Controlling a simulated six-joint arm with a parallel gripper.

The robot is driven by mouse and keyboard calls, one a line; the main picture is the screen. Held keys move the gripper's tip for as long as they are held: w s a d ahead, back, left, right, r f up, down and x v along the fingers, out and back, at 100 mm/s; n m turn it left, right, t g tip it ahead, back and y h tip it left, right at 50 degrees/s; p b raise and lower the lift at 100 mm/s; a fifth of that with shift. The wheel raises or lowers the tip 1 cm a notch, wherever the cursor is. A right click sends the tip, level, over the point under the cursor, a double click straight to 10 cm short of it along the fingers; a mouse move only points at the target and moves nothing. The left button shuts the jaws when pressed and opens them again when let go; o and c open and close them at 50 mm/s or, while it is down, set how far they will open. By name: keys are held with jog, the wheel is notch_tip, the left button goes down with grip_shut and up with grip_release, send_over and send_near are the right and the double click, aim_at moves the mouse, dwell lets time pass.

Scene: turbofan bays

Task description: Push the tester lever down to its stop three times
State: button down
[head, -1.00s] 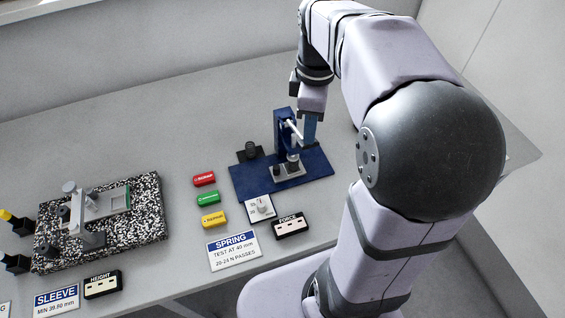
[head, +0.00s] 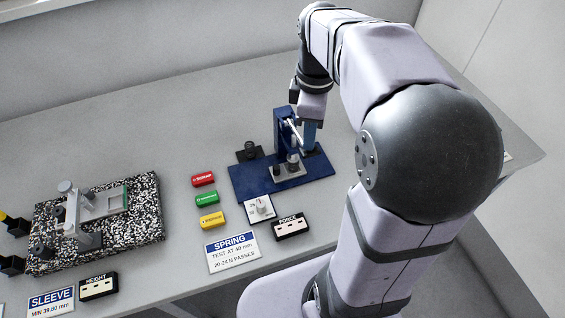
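The blue spring tester (head: 283,135) stands upright on a blue base plate (head: 250,186) near the middle of the bench. Its pale lever (head: 294,132) slopes down to the right from the tester's column. My gripper (head: 310,142) points down at the lever's right end, close to it or touching it; I cannot tell which. Its fingers show edge-on, so their opening is unclear. A small metal spring or plunger part (head: 292,158) sits below the lever on a light plate (head: 287,171).
Red (head: 203,180), green (head: 207,198) and yellow (head: 212,220) blocks lie left of the tester. The FORCE display (head: 290,227) and SPRING card (head: 233,251) are in front. A speckled slab (head: 148,225) with a height gauge stands at left. Bare bench lies behind.

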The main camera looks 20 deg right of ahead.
jog(key=shift+f+b, duration=0.85)
jog(key=shift+f, duration=0.8)
jog(key=shift+s+f+b, duration=0.25)
jog(key=shift+f+b, duration=0.1)
jog(key=shift+b, duration=0.05)
dwell(0.5)
jog(key=shift+w+r+p, duration=0.2)
jog(key=shift+r+p, duration=0.85)
notch_tip(320, 180, up, 12)
jog(key=p, duration=1.1)
jog(key=shift+r, duration=0.2)
jog(key=shift+f, duration=0.1)
jog(key=s+a+f+m+b, duration=0.1)
jog(key=s+a+f+m, duration=0.2)
jog(key=f+m, duration=0.3)
jog(key=s+a+f+m+b, duration=0.2)
jog(key=s+a+f+m, duration=0.2)
jog(key=f, duration=0.6)
jog(key=shift+s+m, duration=1)
jog(key=shift+s, duration=0.25)
